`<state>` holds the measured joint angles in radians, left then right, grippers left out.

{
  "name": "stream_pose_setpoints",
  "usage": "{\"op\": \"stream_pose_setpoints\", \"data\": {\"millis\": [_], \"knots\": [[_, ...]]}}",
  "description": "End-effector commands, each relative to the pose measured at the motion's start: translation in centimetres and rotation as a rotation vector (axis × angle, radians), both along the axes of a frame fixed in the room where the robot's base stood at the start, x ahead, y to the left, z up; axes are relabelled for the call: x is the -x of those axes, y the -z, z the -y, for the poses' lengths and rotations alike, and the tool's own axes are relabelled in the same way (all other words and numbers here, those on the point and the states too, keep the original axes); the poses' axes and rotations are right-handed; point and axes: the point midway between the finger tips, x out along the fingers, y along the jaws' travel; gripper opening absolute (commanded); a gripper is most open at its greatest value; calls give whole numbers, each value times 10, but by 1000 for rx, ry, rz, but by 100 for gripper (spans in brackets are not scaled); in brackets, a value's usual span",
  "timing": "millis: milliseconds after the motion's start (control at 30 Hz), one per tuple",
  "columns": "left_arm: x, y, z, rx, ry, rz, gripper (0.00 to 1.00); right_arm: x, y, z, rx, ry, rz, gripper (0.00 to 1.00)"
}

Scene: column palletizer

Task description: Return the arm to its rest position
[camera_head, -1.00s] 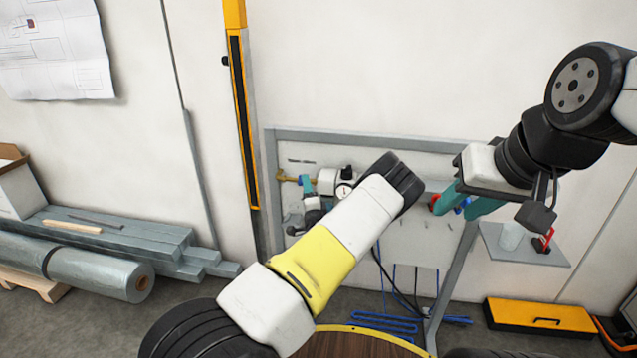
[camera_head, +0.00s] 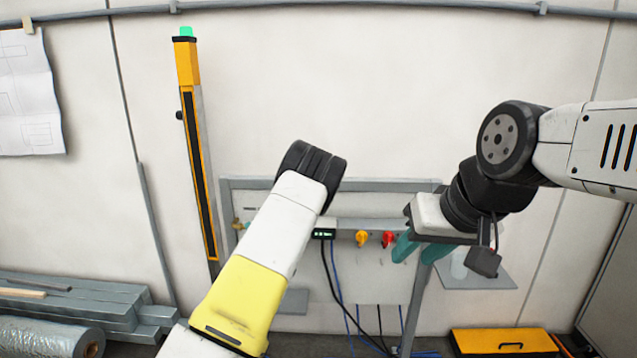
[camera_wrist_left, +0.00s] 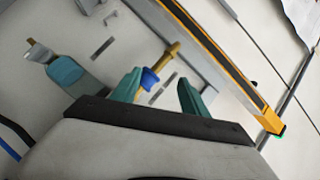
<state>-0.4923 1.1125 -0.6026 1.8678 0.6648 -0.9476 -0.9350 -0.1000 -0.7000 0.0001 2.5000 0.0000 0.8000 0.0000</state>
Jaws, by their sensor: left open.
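My left arm (camera_head: 262,265), white and yellow, rises from the bottom of the head view in front of the wall panel (camera_head: 385,290). Its gripper is hidden there behind the dark wrist joint. In the left wrist view, my left gripper (camera_wrist_left: 158,80) has two teal fingers apart, with nothing seen held. A brass fitting (camera_wrist_left: 169,57) with a blue ring (camera_wrist_left: 149,80) shows beyond and partly between them; contact cannot be told. My right gripper (camera_head: 418,255) hangs at the right of the panel, its teal fingers apart and empty.
A control box (camera_head: 324,234) with a green display, a yellow knob (camera_head: 362,238) and a red knob (camera_head: 388,239) are on the panel. A yellow post (camera_head: 187,65) stands left. A grey shelf (camera_head: 490,278) and a yellow case (camera_head: 503,341) are right.

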Motion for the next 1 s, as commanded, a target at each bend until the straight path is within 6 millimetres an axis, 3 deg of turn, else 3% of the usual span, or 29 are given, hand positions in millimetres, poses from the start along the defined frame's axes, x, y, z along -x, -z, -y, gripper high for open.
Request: {"op": "stream_pose_setpoints", "data": {"millis": [267, 467, 767, 1000], "knots": [[33, -61, 17, 530, -36, -110, 52, 0, 0, 0, 0, 0, 0, 36], [80, -118, 46, 839, -11, -200, 52, 0, 0, 0, 0, 0, 0, 36], [192, -208, 86, 1136, 52, -359, 52, 0, 0, 0, 0, 0, 0, 36], [311, -253, 99, 1216, 57, -485, 52, 0, 0, 0, 0, 0, 0, 36]]}}
